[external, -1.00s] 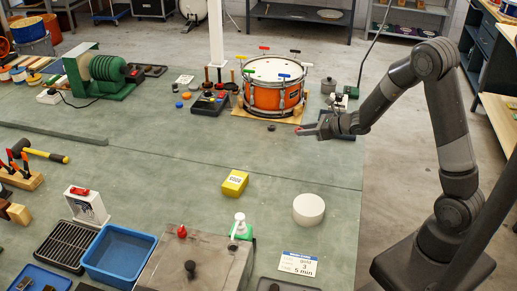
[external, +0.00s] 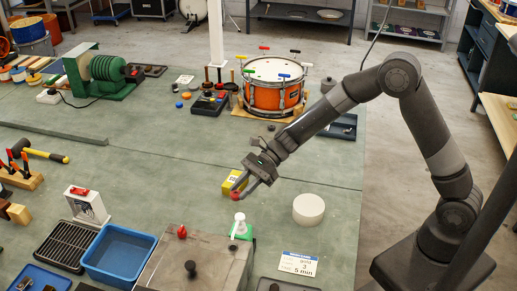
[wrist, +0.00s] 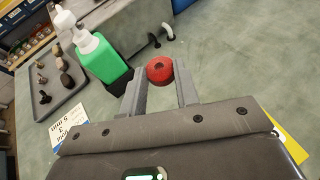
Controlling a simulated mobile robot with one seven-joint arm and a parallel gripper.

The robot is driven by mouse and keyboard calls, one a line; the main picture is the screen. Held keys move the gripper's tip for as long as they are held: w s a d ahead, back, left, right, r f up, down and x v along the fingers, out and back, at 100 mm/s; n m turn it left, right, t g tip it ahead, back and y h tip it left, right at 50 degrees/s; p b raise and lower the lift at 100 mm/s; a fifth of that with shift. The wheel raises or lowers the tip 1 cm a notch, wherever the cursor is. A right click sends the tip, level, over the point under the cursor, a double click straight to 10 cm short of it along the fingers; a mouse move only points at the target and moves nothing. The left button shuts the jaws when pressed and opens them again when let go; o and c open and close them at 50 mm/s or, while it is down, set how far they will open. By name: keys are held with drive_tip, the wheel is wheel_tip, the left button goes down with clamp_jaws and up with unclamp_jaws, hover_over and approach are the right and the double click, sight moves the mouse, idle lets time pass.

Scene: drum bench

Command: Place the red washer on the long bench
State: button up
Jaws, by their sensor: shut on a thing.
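The red washer (wrist: 160,70) is a small round red piece with a dark hole in its middle. My gripper (wrist: 158,82) is shut on it, one grey finger on each side, in the wrist view. In the external view the washer (external: 235,196) shows between the fingertips of my gripper (external: 240,188), in front of the yellow box. The long bench (external: 180,185) is the wide grey-green surface. The washer appears to be held above it; the exact height is hard to tell.
A yellow box (external: 229,181) is partly hidden behind my gripper. A drum (external: 268,95) stands farther back. Bare bench lies left of the yellow box.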

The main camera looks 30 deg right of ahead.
hover_over(223, 229)
drive_tip(key=s, duration=0.2)
drive_tip(key=f, duration=0.5)
drive_tip(key=shift+w+a+f, duration=0.2)
drive_tip(key=shift+a+f, duration=0.15)
drive_tip(key=shift+f, duration=2.1)
drive_tip(key=shift+f, duration=0.15)
drive_tip(key=o, duration=1)
